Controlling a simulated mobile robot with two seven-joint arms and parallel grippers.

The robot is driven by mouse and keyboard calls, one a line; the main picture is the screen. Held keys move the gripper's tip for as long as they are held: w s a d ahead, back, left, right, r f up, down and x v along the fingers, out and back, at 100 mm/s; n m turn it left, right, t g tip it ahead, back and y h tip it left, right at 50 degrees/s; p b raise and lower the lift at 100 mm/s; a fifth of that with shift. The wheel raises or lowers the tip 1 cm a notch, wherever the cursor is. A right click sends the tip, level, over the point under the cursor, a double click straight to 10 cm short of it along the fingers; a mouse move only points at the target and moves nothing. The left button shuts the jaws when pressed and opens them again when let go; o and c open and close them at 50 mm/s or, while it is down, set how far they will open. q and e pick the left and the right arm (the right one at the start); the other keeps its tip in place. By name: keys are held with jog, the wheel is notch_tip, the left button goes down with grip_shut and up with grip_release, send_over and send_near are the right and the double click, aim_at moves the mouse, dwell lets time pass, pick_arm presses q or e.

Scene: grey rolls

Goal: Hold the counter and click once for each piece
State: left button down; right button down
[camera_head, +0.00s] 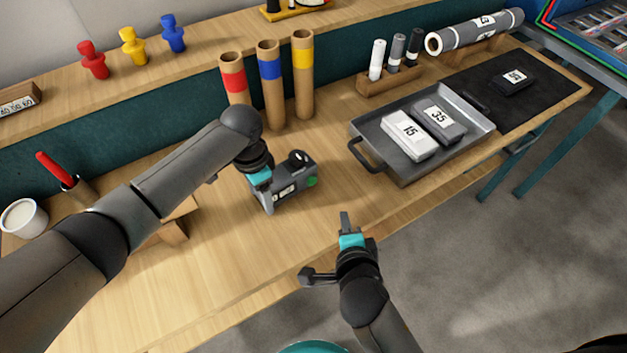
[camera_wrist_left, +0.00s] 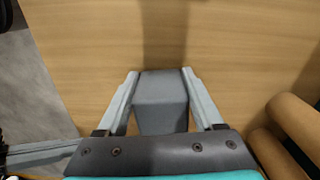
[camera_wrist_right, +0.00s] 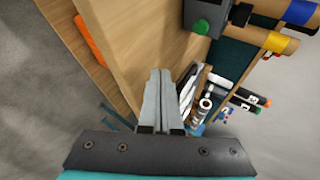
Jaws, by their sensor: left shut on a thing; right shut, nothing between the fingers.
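The counter (camera_head: 290,193) is a grey device with a green button (camera_head: 312,181) on its right end and a dark knob on top. My left gripper (camera_head: 263,186) is shut on its left part; the counter is at or just above the wooden table. In the left wrist view the grey counter body (camera_wrist_left: 160,100) sits between the two fingers. My right gripper (camera_head: 345,225) is shut and empty, below and right of the counter, near the table's front edge. The right wrist view shows its fingers together and the counter (camera_wrist_right: 206,12) with the green button at the top.
A grey tray (camera_head: 379,161) holds two blocks labelled 15 and 35. A dark mat (camera_head: 545,88) bears another labelled block. A grey roll (camera_head: 475,32) lies behind. Three banded tubes (camera_head: 270,95) stand behind the counter. Red, yellow and blue pawns (camera_head: 133,50) stand on the shelf.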

aim_at(311, 180)
jog(key=shift+w+a, duration=0.7)
jog(key=shift+w, duration=0.4)
jog(key=shift+w+a, duration=0.7)
jog(key=shift+w, duration=0.4)
jog(key=shift+w+a, duration=0.7)
jog(key=shift+w, duration=0.4)
jog(key=shift+w+a, duration=0.1)
jog(key=shift+w, duration=0.05)
jog(key=shift+w+a, duration=0.1)
jog(key=shift+w, duration=0.1)
jog(key=shift+w+a, duration=0.3)
jog(key=shift+w, duration=0.15)
dwell(0.4)
jog(key=shift+s, duration=0.1)
jog(key=shift+s+d, duration=0.45)
jog(key=shift+s, duration=0.35)
jog(key=shift+s, duration=0.1)
